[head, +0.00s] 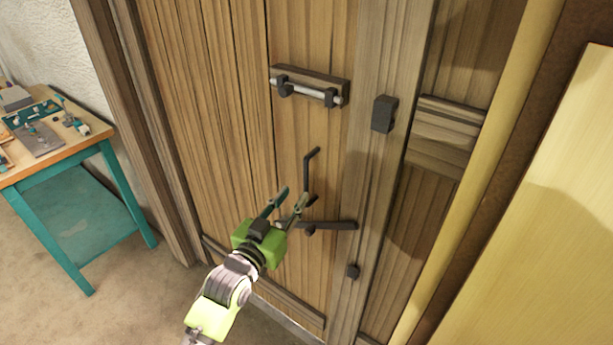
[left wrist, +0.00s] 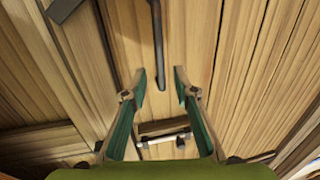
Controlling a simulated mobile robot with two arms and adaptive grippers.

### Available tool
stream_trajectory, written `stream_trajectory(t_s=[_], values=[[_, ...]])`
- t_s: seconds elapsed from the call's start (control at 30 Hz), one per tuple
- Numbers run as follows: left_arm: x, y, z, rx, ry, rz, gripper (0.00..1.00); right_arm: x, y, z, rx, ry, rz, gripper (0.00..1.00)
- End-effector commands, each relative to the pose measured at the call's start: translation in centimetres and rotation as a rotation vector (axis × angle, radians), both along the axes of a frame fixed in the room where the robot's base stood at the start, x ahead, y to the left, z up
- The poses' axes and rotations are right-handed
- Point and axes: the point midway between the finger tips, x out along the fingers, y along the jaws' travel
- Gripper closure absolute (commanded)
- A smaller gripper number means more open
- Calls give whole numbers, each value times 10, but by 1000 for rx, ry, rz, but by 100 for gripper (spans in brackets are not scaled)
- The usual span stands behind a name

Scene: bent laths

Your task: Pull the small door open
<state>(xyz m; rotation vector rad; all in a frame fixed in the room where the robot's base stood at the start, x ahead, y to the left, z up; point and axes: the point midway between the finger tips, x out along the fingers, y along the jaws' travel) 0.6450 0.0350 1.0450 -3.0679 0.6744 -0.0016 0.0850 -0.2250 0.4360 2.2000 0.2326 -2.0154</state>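The small plank door (head: 225,110) stands shut in its frame in the head view. A thin black bent handle (head: 307,172) runs down its face. Below it a black latch bar (head: 325,225) lies roughly level and reaches the post at right. My left gripper (head: 290,197) is in front of the door, just left of the handle's lower part. Its green fingers are apart and empty. In the left wrist view the handle (left wrist: 158,45) shows in the gap between the fingertips (left wrist: 161,75); whether it is at their depth I cannot tell. My right gripper is not in view.
A bolt with a pale rod (head: 310,92) is mounted higher on the door. A teal-legged workbench (head: 75,155) with small items stands left; a yellow panel (head: 545,220) is at right.

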Motion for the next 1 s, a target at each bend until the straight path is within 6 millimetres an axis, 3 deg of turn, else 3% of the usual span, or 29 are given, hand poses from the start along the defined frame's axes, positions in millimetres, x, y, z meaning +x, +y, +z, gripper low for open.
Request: stream_trajectory(t_s=[0.2,0.4,0.6,0.93,1.0], values=[[38,-17,2,0,-1,1,73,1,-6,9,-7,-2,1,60],[61,-28,1,1,0,0,73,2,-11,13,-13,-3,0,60],[73,-33,0,0,0,0,73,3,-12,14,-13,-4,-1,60],[75,-34,0,0,0,1,73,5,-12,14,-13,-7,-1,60],[74,-34,0,0,0,1,91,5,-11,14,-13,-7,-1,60]])
